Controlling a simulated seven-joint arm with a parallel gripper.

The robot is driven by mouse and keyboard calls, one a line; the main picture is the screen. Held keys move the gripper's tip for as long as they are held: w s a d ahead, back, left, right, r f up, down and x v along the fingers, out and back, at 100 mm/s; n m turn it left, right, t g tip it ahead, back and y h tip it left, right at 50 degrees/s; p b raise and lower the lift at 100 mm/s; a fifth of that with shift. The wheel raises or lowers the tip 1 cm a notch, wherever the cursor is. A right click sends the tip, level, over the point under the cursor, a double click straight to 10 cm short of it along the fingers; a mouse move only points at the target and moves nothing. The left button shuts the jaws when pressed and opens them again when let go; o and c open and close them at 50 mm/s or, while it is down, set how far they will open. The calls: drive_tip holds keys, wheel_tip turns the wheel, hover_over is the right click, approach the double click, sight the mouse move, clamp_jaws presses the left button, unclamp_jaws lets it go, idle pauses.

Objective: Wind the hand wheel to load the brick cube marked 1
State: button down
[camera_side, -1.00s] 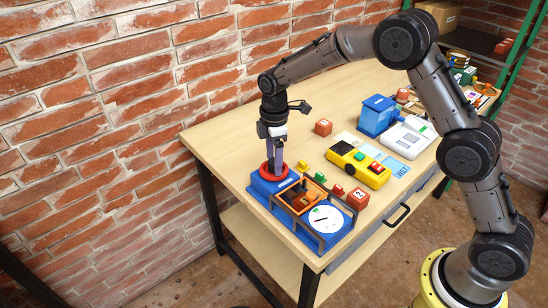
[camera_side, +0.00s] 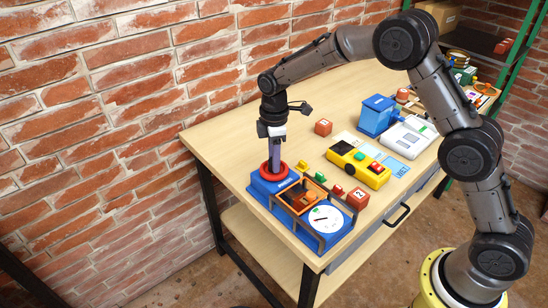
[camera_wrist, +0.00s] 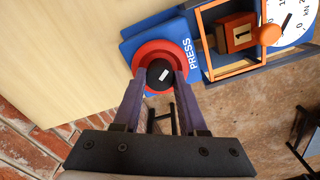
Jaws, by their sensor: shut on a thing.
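The red hand wheel (camera_wrist: 140,62) with its black hub (camera_wrist: 160,75) sits at the end of the blue press (camera_side: 262,186). My gripper (camera_wrist: 161,78) points down at the wheel, with its two purple fingers shut on the black hub. It also shows in the side view (camera_side: 274,171). The brick cube marked 1 (camera_wrist: 237,33) sits inside the orange frame (camera_wrist: 206,50) of the press, label up. In the side view the frame partly hides the cube. A white round dial (camera_side: 325,219) with a dark pointer is at the other end of the press.
A cube marked 2 (camera_side: 357,199) stands beside the press and another red cube (camera_side: 323,127) stands farther back. A yellow box with buttons (camera_side: 358,167), small coloured pieces (camera_side: 320,177) and a blue machine (camera_side: 377,114) are on the table. The left table area (camera_side: 222,139) is bare.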

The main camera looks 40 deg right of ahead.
drive_tip(key=m, duration=0.5)
drive_tip(key=shift+r+m, duration=0.1)
drive_tip(key=shift+m, duration=1.9)
drive_tip(key=shift+c, duration=2.2)
unclamp_jaws()
wheel_tip(320, 180, up, 14)
